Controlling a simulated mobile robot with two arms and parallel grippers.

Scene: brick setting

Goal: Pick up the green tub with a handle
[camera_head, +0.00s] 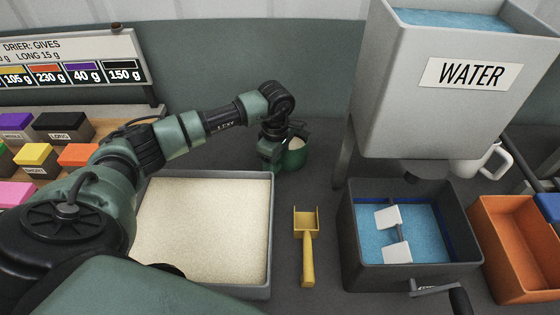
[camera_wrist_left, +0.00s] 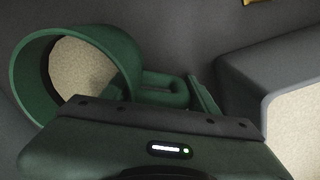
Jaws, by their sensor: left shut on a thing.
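The green tub with a handle (camera_head: 294,155) stands behind the grey tray, near the back wall, partly hidden by my left gripper. It holds pale grainy stuff. My left gripper (camera_head: 272,158) is at its left side. In the left wrist view the tub (camera_wrist_left: 125,50) shows its round mouth, and its handle (camera_wrist_left: 168,88) points toward the jaws. The left gripper (camera_wrist_left: 190,95) is shut on the handle; the exact contact is partly hidden by the gripper body. My right gripper is not in view.
A grey tray (camera_head: 268,235) of pale grains lies in front of the tub. A yellow scoop (camera_head: 306,245), a dark bin (camera_head: 375,278) with blue contents, a WATER hopper (camera_head: 440,120), a white mug (camera_head: 480,165) and an orange bin (camera_head: 520,260) stand right. Coloured blocks are left.

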